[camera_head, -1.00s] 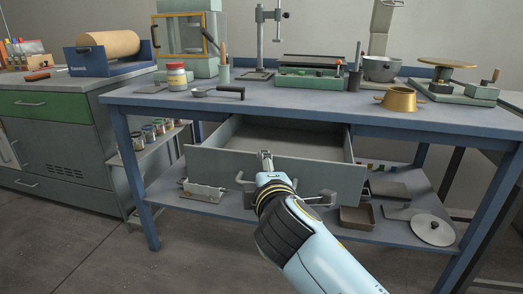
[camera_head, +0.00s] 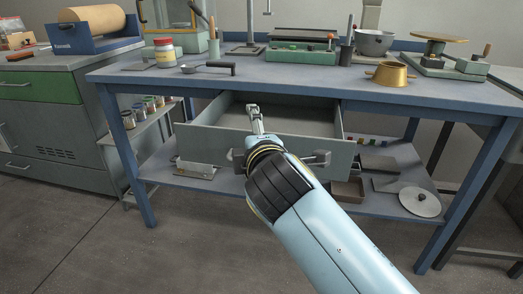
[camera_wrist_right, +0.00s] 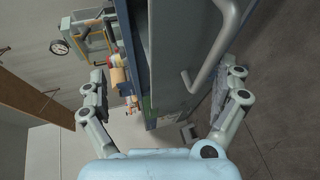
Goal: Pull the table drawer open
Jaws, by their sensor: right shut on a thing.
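The table drawer (camera_head: 205,140) is a grey box that stands out from under the blue-framed table, with its open inside showing. Its front has a bar handle (camera_head: 318,158), partly hidden by my arm; the handle (camera_wrist_right: 218,55) also shows in the right wrist view. My right gripper (camera_head: 254,112) is at the middle of the drawer front, around its upper edge. In the right wrist view my right gripper's fingers (camera_wrist_right: 158,88) stand wide apart on either side of the drawer front, shut on the drawer. The exact contact is hidden. My left gripper is not in view.
The tabletop (camera_head: 290,82) holds a jar (camera_head: 165,53), a black-handled ladle (camera_head: 208,69), a brass pot (camera_head: 390,74) and a steel pot (camera_head: 373,42). A lower shelf (camera_head: 385,206) below the drawer holds a round lid (camera_head: 420,202). The floor in front is clear.

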